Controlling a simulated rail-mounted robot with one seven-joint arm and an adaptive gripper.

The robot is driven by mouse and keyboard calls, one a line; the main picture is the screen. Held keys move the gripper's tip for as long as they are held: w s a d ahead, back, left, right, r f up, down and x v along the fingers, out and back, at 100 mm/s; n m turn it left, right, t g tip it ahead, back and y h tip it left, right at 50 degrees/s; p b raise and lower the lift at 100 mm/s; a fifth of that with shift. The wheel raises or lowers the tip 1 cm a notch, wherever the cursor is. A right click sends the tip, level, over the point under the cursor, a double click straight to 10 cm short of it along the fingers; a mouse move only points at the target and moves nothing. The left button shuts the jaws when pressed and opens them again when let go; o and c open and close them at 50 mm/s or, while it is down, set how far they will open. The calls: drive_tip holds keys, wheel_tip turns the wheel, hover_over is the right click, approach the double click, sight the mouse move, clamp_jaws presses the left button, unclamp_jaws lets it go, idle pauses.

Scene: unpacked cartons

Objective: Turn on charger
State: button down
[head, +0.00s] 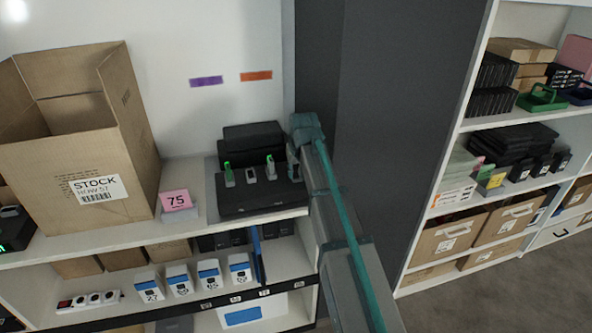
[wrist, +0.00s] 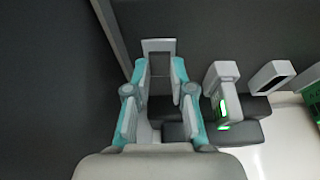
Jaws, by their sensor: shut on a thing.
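The charger (head: 262,200) is a black dock on the upper left shelf with several upright grey handheld devices in it. Two devices show green lights, a left one (head: 229,175) and a right one (head: 270,168); the device between them (head: 250,174) shows no light. My gripper (head: 294,168) is at the dock's right end. In the wrist view, my gripper (wrist: 161,75) is shut on a grey device with a dark face (wrist: 159,46). A device with green lights (wrist: 222,90) stands just right of the fingers. I cannot tell whether the held device touches the dock. No power switch is discernible.
A dark grey pillar (head: 385,130) stands close to the right of my arm. An open stock carton (head: 70,150) and a pink "75" card (head: 175,200) are left of the charger. A black box (head: 250,140) is behind it.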

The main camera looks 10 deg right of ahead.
sight(297, 178)
drive_tip(key=shift+w+r+g+p, duration=0.4)
drive_tip(key=shift+g+p, duration=0.3)
drive_tip(key=shift+p, duration=0.3)
drive_tip(key=shift+f+g+p, duration=0.3)
drive_tip(key=shift+g+p, duration=0.2)
drive_tip(key=shift+s, duration=0.1)
drive_tip(key=c, duration=1)
unclamp_jaws()
wheel_tip(297, 178, up, 12)
drive_tip(key=s, duration=0.1)
drive_tip(key=shift+s, duration=0.3)
